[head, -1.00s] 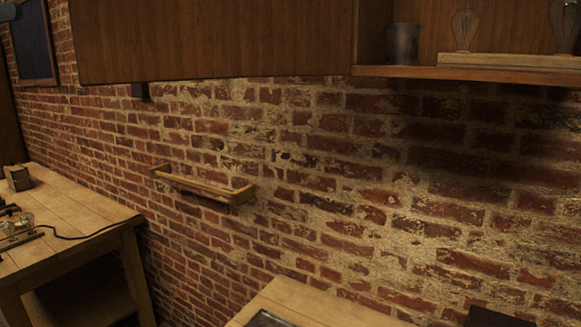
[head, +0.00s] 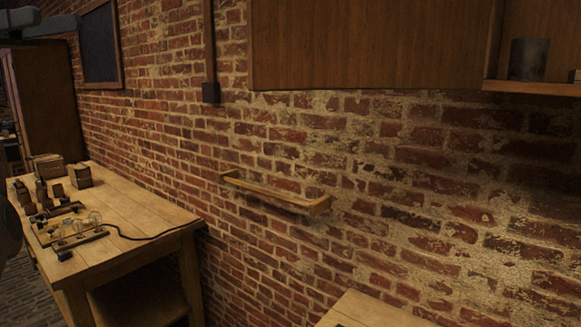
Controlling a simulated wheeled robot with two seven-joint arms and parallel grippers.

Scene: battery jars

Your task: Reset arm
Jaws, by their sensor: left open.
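My left gripper (head: 56,19) shows at the top left corner of the head view, cut off by the frame edge. Its two grey fingers are apart and nothing shows between them. It is high up, in front of the brick wall and a tall wooden cabinet (head: 46,105). My right gripper is not in view.
A wooden table (head: 140,210) at the left holds several small dark blocks or boxes, and a board with glass bulbs (head: 75,232) and a black cable. A narrow wooden wall shelf (head: 275,194) looks empty. A wall cabinet (head: 370,45) hangs above; another tabletop (head: 365,312) shows below.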

